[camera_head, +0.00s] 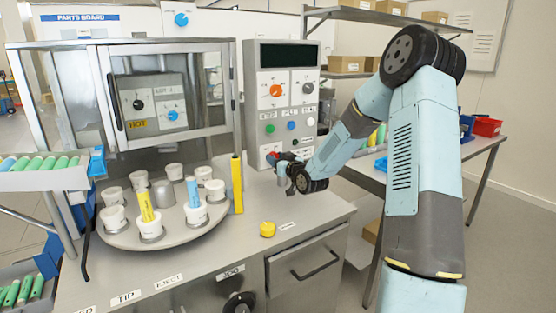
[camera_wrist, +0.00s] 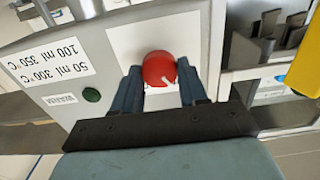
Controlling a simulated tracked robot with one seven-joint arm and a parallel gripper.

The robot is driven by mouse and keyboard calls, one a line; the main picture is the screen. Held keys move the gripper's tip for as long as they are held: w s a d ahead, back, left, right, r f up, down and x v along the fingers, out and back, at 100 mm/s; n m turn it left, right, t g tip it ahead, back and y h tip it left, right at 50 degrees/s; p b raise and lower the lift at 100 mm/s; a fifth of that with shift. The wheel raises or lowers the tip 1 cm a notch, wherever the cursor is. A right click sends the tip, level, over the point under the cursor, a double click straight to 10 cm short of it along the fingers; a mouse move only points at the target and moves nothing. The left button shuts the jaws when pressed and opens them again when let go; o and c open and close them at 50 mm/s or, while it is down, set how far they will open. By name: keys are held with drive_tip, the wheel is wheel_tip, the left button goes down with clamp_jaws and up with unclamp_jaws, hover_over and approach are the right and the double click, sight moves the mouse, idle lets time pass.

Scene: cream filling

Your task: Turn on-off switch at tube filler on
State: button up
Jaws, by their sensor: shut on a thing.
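The red round switch knob (camera_wrist: 159,68) with a white pointer mark sits on a white plate of the grey panel in the wrist view. My gripper (camera_wrist: 160,82) has its two blue fingers on either side of this knob and is shut on it. The pointer mark slants toward the lower right there. In the head view my gripper (camera_head: 287,164) is at the lower front of the tall grey control panel (camera_head: 252,110). My gripper mostly hides the switch there. The label by the knob is too hidden to read.
The panel's upper part has an orange-red knob (camera_head: 276,90), a dark knob (camera_head: 308,88) and coloured buttons. A round turntable (camera_head: 130,236) with several cups stands to the left. A yellow tube (camera_head: 237,184) stands beside it. A yellow cap (camera_head: 267,229) lies on the counter.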

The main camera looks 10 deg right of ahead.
drive_tip(key=shift+c, duration=0.9)
drive_tip(key=shift+d+m, duration=0.1)
drive_tip(key=shift+m, duration=0.2)
drive_tip(key=m, duration=0.5)
drive_tip(key=shift+d, duration=0.1)
drive_tip(key=m, duration=0.6)
drive_tip(key=shift+w+d+f, duration=0.1)
drive_tip(key=shift+d+f, duration=0.05)
drive_tip(key=shift+m, duration=0.3)
drive_tip(key=o, duration=0.8)
drive_tip(key=shift+o, duration=1.1)
